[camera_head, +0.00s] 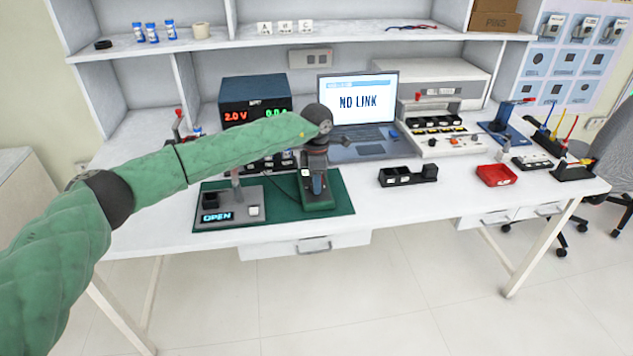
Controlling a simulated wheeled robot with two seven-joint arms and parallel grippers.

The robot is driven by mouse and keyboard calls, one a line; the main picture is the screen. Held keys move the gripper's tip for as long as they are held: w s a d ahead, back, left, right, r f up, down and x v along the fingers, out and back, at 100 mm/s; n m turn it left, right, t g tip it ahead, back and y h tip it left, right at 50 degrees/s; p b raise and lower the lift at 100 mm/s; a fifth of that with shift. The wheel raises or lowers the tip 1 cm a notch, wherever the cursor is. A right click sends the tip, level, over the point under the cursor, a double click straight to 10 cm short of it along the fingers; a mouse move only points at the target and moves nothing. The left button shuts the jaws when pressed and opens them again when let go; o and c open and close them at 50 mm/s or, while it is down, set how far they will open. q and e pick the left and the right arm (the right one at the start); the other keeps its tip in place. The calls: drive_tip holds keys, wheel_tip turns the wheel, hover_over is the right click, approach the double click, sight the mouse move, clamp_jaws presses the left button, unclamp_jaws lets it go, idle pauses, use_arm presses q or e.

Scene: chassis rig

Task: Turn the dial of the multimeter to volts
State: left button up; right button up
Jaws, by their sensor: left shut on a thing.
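My left arm, in a green sleeve, reaches in from the left. My left gripper (316,180) points down over the green mat on the bench. Under its fingers stands a dark green device (319,204), which looks like the multimeter. The gripper is shut at the device's face, where the dial appears to be. The gripper hides the dial, so its setting cannot be read. My right gripper is not in view.
A grey box with an "OPEN" display (217,217) sits left on the green mat (341,204). Behind are a power supply (252,88) and a laptop (358,102) reading "NO LINK". A black tray (408,176) and red bin (496,175) stand to the right.

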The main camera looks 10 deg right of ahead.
use_arm(q)
drive_tip(key=o, duration=1)
drive_tip(key=shift+w+r, duration=0.1)
drive_tip(key=shift+r, duration=0.55)
wheel_tip(320, 180, up, 6)
drive_tip(key=shift+f+b, duration=0.1)
drive_tip(key=shift+b, duration=0.55)
drive_tip(key=shift+r, duration=0.4)
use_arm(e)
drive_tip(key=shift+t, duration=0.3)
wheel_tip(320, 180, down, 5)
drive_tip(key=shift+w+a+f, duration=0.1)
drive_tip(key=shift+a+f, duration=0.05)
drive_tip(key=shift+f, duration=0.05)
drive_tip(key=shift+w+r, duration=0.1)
